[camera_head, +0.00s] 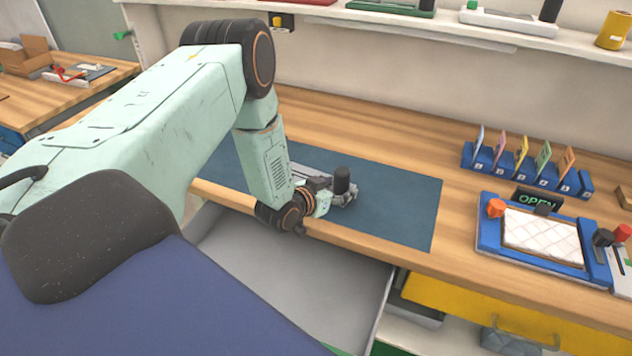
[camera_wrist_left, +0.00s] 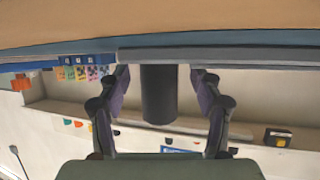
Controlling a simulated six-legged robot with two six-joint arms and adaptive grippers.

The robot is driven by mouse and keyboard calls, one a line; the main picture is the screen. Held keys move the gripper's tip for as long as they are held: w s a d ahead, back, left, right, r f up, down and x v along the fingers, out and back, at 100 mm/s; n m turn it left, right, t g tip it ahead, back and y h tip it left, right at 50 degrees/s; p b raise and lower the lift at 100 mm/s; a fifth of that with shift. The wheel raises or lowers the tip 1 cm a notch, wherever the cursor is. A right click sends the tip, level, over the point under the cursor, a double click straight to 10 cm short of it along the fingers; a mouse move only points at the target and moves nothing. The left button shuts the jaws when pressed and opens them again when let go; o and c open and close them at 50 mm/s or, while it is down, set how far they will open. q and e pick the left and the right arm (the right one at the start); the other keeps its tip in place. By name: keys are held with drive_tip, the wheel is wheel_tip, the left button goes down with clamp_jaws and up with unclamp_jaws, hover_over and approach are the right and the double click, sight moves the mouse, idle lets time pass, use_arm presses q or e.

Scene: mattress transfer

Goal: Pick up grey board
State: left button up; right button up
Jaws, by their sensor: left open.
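The grey board (camera_head: 312,172) lies on the dark blue mat (camera_head: 405,205) on the workbench, partly hidden behind my left arm. A black upright cylindrical handle (camera_head: 342,178) stands at its right end. My left gripper (camera_head: 334,190) is low over the mat beside this handle. In the left wrist view, which is upside down, my open left gripper (camera_wrist_left: 159,84) has one finger on each side of the black handle (camera_wrist_left: 158,105), with gaps showing. The grey board's edge (camera_wrist_left: 225,55) runs across beyond the fingertips. My right gripper is out of view.
A blue frame (camera_head: 487,238) with a white quilted pad (camera_head: 540,238) sits at the right, below an OPEN sign (camera_head: 538,199). A blue card rack (camera_head: 522,182) stands behind it. A grey open drawer (camera_head: 300,285) juts out below the bench. A shelf (camera_head: 420,22) runs along the wall.

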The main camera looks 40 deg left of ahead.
use_arm(q)
drive_tip(key=shift+s+r, duration=0.25)
drive_tip(key=shift+c, duration=0.8)
drive_tip(key=shift+w+f, duration=0.25)
drive_tip(key=shift+w, duration=0.05)
drive_tip(key=c, duration=0.4)
drive_tip(key=shift+s+r, duration=0.2)
drive_tip(key=shift+s, duration=0.05)
drive_tip(key=c, duration=0.6)
drive_tip(key=shift+w, duration=0.25)
clamp_jaws()
